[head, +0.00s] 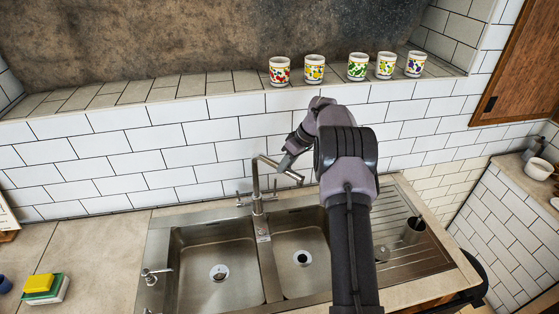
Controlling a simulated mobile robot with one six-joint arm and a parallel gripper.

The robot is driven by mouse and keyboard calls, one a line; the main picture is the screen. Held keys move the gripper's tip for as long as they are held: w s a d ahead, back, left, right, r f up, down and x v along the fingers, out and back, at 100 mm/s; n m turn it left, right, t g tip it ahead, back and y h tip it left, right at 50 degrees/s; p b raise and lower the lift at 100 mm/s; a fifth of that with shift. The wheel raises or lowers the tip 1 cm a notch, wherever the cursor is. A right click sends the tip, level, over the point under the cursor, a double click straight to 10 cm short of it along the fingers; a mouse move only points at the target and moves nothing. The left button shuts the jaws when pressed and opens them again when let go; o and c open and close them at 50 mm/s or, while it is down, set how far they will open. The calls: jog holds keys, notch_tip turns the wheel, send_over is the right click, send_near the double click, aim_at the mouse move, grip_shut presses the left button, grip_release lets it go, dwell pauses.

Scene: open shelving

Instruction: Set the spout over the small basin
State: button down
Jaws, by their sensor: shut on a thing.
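The steel tap (257,190) stands at the back of the sink, near the divider between the two basins. Its spout (270,164) runs from the top of the riser to the right, with its tip pointing toward the back part of the small basin (300,255). The small basin is the right one, partly covered by my arm. The large basin (215,250) is on the left. My gripper (287,163) comes from the right and is shut on the spout. The fingertips are small, and their exact contact is hard to see.
Several painted cups (314,68) stand on the tiled ledge behind. A yellow and green sponge stack (42,287) lies on the left counter. The tiled wall is close behind the tap.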

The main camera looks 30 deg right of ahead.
jog(key=shift+w+d+r+n+p, duration=0.1)
jog(key=shift+w+d+n+p, duration=0.25)
jog(key=shift+d+n+p, duration=0.5)
jog(key=shift+a, duration=0.1)
jog(key=c, duration=1.2)
grip_release()
jog(key=p+v, duration=0.1)
jog(key=v, duration=0.4)
jog(key=p+v, duration=0.1)
jog(key=v, duration=0.5)
jog(key=p+v, duration=0.1)
jog(key=v, duration=0.5)
jog(key=shift+w+d+r+p, duration=0.2)
jog(key=shift+w+d+p, duration=0.05)
jog(key=shift+w+p, duration=0.1)
jog(key=shift+a, duration=0.1)
